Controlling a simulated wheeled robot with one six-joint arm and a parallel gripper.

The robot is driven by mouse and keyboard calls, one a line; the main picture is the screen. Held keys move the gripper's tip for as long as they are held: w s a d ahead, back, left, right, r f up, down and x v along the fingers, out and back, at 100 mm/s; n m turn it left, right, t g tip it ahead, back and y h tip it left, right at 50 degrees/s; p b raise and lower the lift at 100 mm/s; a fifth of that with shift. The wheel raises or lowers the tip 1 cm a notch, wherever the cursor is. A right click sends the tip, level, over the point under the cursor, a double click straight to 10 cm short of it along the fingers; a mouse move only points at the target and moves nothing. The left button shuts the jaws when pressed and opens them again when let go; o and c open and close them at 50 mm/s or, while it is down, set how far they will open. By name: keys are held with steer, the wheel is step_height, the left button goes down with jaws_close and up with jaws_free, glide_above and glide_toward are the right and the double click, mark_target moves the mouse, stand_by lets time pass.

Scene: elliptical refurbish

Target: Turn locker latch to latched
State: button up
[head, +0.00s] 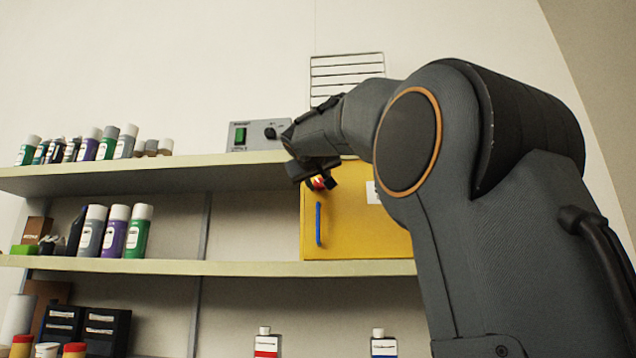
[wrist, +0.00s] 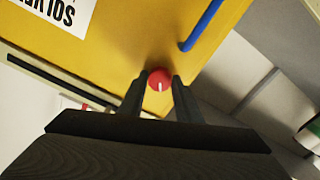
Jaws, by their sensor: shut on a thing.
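The yellow locker (head: 345,225) stands on the middle shelf, with a blue vertical handle (head: 318,223) on its door. The yellow door (wrist: 130,45) and blue handle (wrist: 203,25) also show in the wrist view. The latch is a round red knob (wrist: 158,78) with a white mark that points toward the bottom of the wrist view. In the head view a bit of the red latch (head: 319,183) shows near the door's top edge. My gripper (wrist: 160,84) is shut on the latch, one finger on each side. My gripper (head: 318,180) partly hides the latch in the head view.
A grey box with a green switch (head: 258,135) sits on the top shelf, left of my arm. Bottles (head: 112,230) stand on the shelves at left. A wire rack (head: 345,70) is on the wall behind. The middle shelf (head: 230,267) has free room left of the locker.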

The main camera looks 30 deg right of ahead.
steer(key=n+p, duration=0.1)
steer(key=n, duration=0.4)
steer(key=shift+n, duration=0.4)
steer(key=n+p, duration=0.1)
steer(key=n, duration=0.4)
steer(key=shift+p, duration=0.35)
steer(key=shift+n, duration=0.4)
steer(key=o, duration=1.1)
steer(key=shift+c, duration=0.2)
steer(key=b+v, duration=0.2)
steer(key=v, duration=0.5)
steer(key=shift+s+a+b, duration=0.25)
steer(key=shift+a+b, duration=0.05)
steer(key=shift+b, duration=0.05)
